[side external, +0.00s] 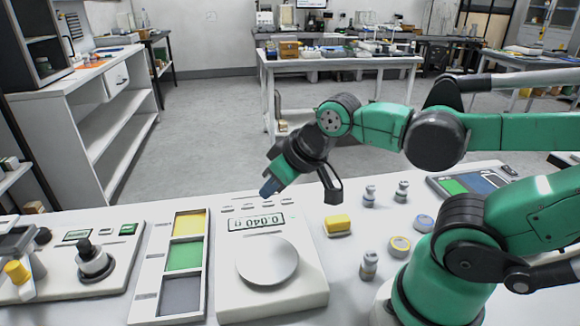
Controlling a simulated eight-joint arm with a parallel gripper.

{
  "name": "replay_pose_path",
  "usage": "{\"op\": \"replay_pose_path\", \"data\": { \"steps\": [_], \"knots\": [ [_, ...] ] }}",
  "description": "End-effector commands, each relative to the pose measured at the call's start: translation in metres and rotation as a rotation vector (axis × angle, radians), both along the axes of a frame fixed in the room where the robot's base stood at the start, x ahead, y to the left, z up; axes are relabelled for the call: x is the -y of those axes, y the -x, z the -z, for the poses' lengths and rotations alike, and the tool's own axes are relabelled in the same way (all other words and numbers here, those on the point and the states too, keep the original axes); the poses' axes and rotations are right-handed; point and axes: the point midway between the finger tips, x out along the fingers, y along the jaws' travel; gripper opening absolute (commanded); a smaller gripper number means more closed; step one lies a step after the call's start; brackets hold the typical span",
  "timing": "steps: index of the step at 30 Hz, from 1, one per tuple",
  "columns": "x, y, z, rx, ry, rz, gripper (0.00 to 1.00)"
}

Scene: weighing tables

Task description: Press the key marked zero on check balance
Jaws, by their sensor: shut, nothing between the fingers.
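A white balance (230,290) with a round metal pan (267,261) stands on the front table. Its display (256,223) seems to read 0.040 g. A row of small keys (248,206) runs along its far edge; their markings are too small to read.
A tray with yellow, green and grey compartments (158,252) lies left of the balance. A second device with a black knob (93,257) is further left. A yellow block (338,224), metal weights (369,194) and round discs (399,246) stand to the right.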

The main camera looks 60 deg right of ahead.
Motion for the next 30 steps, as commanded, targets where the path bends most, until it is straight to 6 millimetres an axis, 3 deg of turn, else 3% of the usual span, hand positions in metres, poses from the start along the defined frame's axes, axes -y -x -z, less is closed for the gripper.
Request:
{"op": "replay_pose_path", "data": {
  "steps": [10, 21, 30],
  "knots": [
    [0.003, -0.004, -0.001, 0.009, -0.024, 0.04, 0.0],
    [0.058, -0.055, -0.009, 0.163, -0.391, 0.605, 0.0],
    [0.075, -0.067, -0.009, 0.215, -0.506, 0.759, 0.0]
  ]
}}
